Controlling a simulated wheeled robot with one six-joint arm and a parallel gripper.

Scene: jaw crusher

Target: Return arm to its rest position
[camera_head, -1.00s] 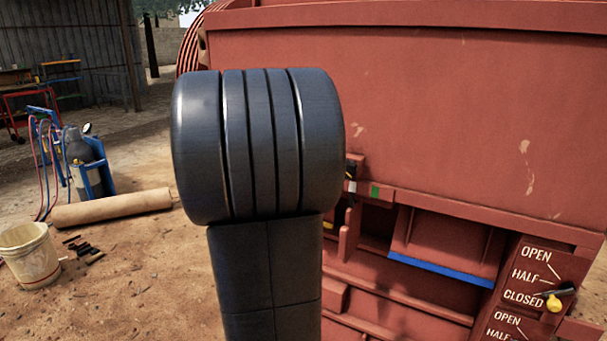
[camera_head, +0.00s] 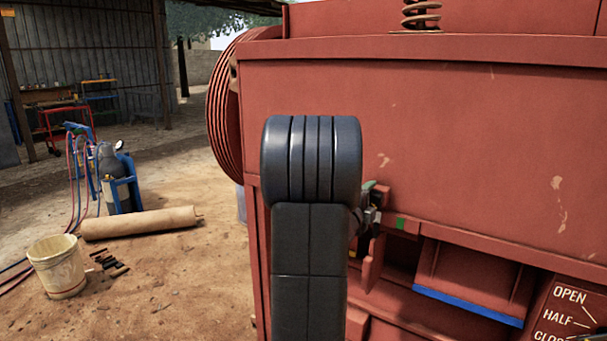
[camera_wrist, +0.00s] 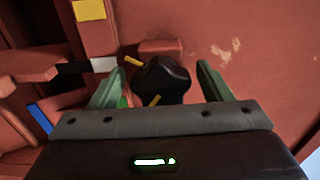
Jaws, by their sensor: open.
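My arm's dark, ribbed link rises in the middle of the head view and hides part of the red crusher (camera_head: 450,130). My gripper (camera_wrist: 161,68) is open in the wrist view, with one green finger on each side. A black lobed knob (camera_wrist: 162,82) with yellow marks shows between the fingers, with gaps visible on both sides. I cannot tell how far it is from the fingertips. In the head view my gripper is small and partly hidden behind the arm, close to the crusher's front.
A blue-edged ledge (camera_head: 468,306) and an OPEN/HALF label panel (camera_head: 570,310) are on the crusher at lower right. A ribbed wheel (camera_head: 226,110) is at its left side.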

